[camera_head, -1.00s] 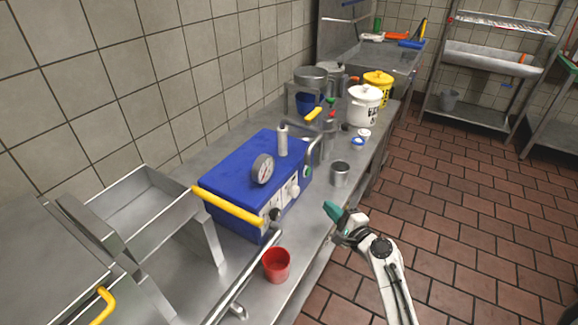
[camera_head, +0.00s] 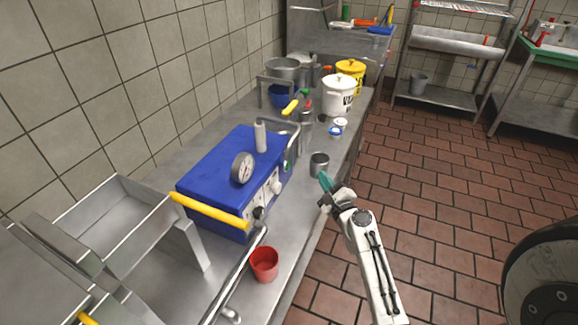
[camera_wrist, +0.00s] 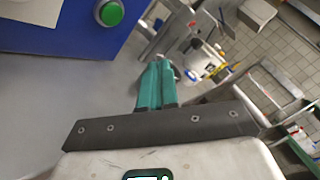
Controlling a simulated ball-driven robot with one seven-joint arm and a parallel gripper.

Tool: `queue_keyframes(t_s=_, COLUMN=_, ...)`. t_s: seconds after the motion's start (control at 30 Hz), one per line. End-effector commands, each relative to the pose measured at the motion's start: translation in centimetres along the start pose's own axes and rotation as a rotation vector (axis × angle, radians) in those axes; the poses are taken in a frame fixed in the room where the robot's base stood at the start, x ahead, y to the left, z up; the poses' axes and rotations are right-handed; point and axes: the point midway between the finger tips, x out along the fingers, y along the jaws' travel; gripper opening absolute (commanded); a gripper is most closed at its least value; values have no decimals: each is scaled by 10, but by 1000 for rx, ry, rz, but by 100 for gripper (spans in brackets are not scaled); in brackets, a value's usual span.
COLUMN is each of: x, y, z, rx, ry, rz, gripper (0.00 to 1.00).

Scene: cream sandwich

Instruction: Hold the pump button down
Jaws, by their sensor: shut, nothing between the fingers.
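A round green button in a grey ring (camera_wrist: 109,13) sits on the blue panel at the upper left of the wrist view. In the head view a small green spot shows at the machine's right end. My gripper (camera_head: 325,180) has teal fingers, shut and empty, over the counter's front edge to the right of the machine. In the wrist view the fingers (camera_wrist: 157,88) point below and right of the button, apart from it.
A metal cup (camera_head: 319,164) stands by my fingertips. A white pot (camera_head: 339,95) and a yellow pot (camera_head: 351,72) stand farther back.

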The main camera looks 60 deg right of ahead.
Motion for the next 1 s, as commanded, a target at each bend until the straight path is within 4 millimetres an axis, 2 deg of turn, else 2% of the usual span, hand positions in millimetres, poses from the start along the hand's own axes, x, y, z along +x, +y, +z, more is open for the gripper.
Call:
queue_keyframes(t_s=0.5, x=44, y=32, z=33, rx=-1, ry=-3, rz=2, gripper=0)
queue_keyframes(t_s=1.0, x=51, y=38, z=38, rx=-1, ry=-1, rz=1, gripper=0)
